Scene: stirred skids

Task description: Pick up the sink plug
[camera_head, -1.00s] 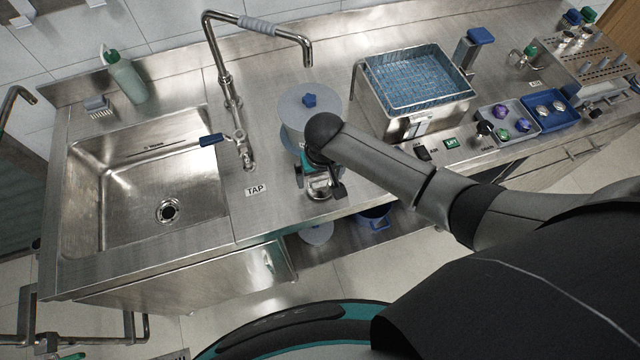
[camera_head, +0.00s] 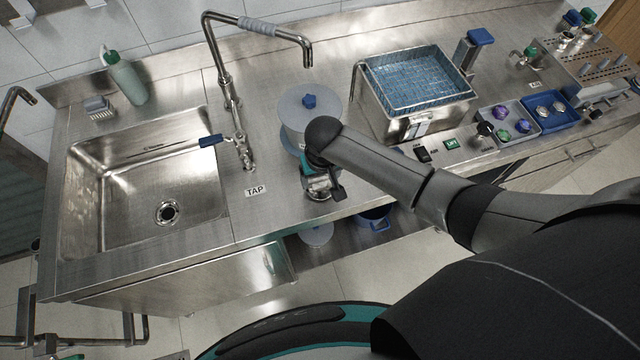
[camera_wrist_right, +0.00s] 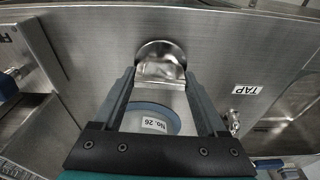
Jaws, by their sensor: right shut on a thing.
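The sink plug (camera_wrist_right: 160,55) is a round steel piece with a broad upright grip. In the right wrist view it stands on the steel counter, between the fingertips of my right gripper (camera_wrist_right: 160,78). The gripper is shut on the plug's grip. In the head view my right gripper (camera_head: 320,184) points down at the counter's front edge, right of the TAP label, and the wrist hides part of it. The sink (camera_head: 140,185) is at the left, with its round drain open. My left gripper is not in view.
A round container (camera_head: 308,108) with a blue knob stands close behind my right wrist. The tap (camera_head: 240,130) rises to its left. A steel bath with a blue basket (camera_head: 420,75) is at the right. The counter around the TAP label is clear.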

